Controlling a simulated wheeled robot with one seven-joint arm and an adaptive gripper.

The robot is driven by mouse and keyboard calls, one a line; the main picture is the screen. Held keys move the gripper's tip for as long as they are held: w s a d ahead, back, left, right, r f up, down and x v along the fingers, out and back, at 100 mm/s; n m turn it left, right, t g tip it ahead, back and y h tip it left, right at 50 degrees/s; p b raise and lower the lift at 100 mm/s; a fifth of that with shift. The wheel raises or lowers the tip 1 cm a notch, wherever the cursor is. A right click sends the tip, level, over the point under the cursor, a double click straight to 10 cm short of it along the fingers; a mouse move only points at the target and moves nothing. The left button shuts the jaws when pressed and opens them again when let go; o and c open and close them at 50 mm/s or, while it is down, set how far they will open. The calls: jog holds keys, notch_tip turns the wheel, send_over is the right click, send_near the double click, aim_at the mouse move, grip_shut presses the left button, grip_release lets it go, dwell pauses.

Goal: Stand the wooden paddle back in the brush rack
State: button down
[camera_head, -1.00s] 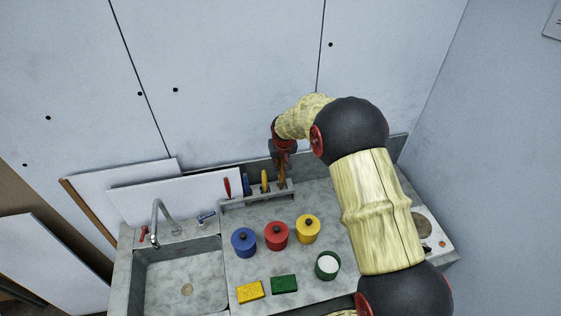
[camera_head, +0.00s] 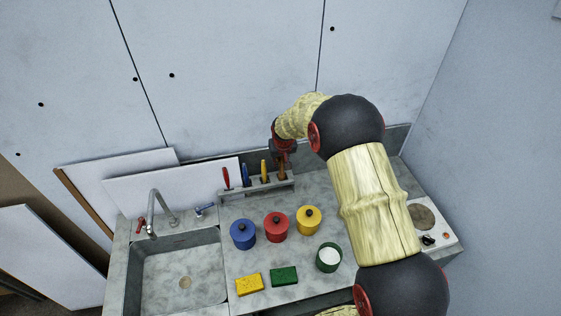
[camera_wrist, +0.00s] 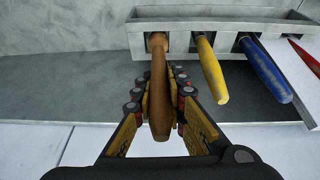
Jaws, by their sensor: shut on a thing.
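The brown wooden paddle (camera_head: 283,171) stands at the right end of the grey brush rack (camera_head: 236,193) in the head view. In the wrist view, the paddle (camera_wrist: 159,92) has its far end in the leftmost slot of the rack (camera_wrist: 222,27). My gripper (camera_wrist: 160,88) is shut on the paddle's handle, with a finger on each side of it. In the head view my gripper (camera_head: 283,157) is just above the rack. How deep the paddle sits in the slot is hidden.
Yellow (camera_wrist: 210,68), blue (camera_wrist: 262,70) and red (camera_wrist: 303,56) handles stand in the other slots. Blue (camera_head: 243,235), red (camera_head: 276,228) and yellow (camera_head: 309,220) lidded pots stand in front of the rack. A sink (camera_head: 180,284) is at the left.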

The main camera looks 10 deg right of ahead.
jog(key=c, duration=1.8)
grip_release()
jog(key=shift+o, duration=0.4)
jog(key=v, duration=1.2)
